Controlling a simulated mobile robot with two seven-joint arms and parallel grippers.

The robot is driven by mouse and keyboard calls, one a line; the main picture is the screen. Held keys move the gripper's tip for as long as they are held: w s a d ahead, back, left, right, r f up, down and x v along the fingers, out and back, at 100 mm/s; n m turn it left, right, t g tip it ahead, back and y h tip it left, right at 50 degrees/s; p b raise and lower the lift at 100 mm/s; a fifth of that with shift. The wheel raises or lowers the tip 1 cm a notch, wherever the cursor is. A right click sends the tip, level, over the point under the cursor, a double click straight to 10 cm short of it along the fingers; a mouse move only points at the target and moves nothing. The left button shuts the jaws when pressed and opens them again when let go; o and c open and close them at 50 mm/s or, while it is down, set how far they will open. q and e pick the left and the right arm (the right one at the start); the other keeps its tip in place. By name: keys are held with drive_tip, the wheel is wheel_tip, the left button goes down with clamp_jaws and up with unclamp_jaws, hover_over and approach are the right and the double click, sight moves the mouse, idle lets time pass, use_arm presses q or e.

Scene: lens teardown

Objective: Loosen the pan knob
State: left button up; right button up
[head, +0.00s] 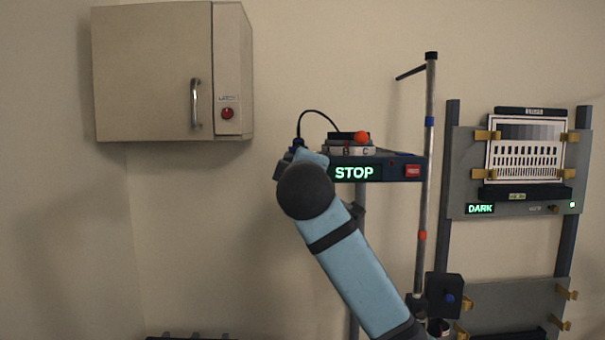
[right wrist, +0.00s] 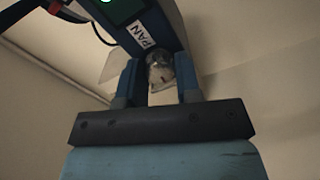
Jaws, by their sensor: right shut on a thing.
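The pan knob (right wrist: 160,73) is a small round grey part under the block with the PAN label (right wrist: 141,34) in the right wrist view. My right gripper (right wrist: 158,62) has one finger on each side of it and is shut on it. In the head view my right arm reaches up from the lower right to the left end of the dark unit (head: 390,160) with the lit STOP display (head: 354,172). There my wrist hides the knob and the fingers. My left gripper is not in view.
A lettered ring stack (head: 349,151) and an orange ball (head: 361,137) sit on top of the unit. A pole (head: 425,190) rises at its right, before a panel with a test chart (head: 524,150). A wall cabinet (head: 155,72) hangs at the upper left.

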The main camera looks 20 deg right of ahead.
drive_tip(key=shift+n, duration=0.7)
drive_tip(key=o, duration=0.9)
drive_tip(key=b+v, duration=0.4)
drive_tip(key=v, duration=1)
drive_tip(key=shift+r, duration=0.1)
drive_tip(key=shift+w, duration=0.1)
